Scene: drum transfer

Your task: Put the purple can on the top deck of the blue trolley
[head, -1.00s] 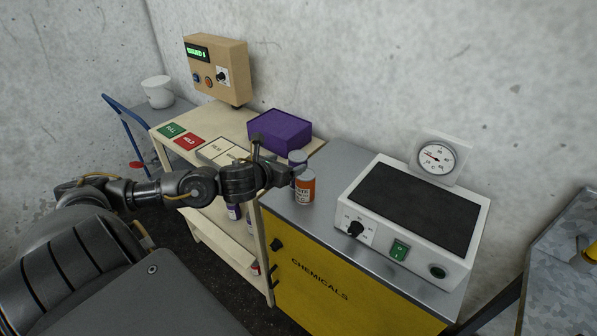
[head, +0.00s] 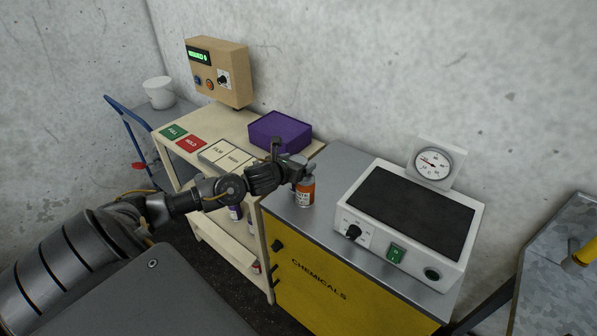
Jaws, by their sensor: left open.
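My left gripper (head: 288,162) is open above the left edge of the grey cabinet top, just behind an orange-and-white can (head: 306,192). A can with a purple band stood behind the orange can a second ago. Now my gripper covers that spot, and I cannot tell whether the jaws are around it or touching it. The blue trolley (head: 128,118) stands at the far left, its blue handle and part of its grey top deck (head: 183,107) showing. A white bucket (head: 159,92) stands on that deck. My right gripper is not in view.
A white hotplate (head: 410,222) with a gauge occupies the yellow cabinet (head: 335,290). A metal table stands at right.

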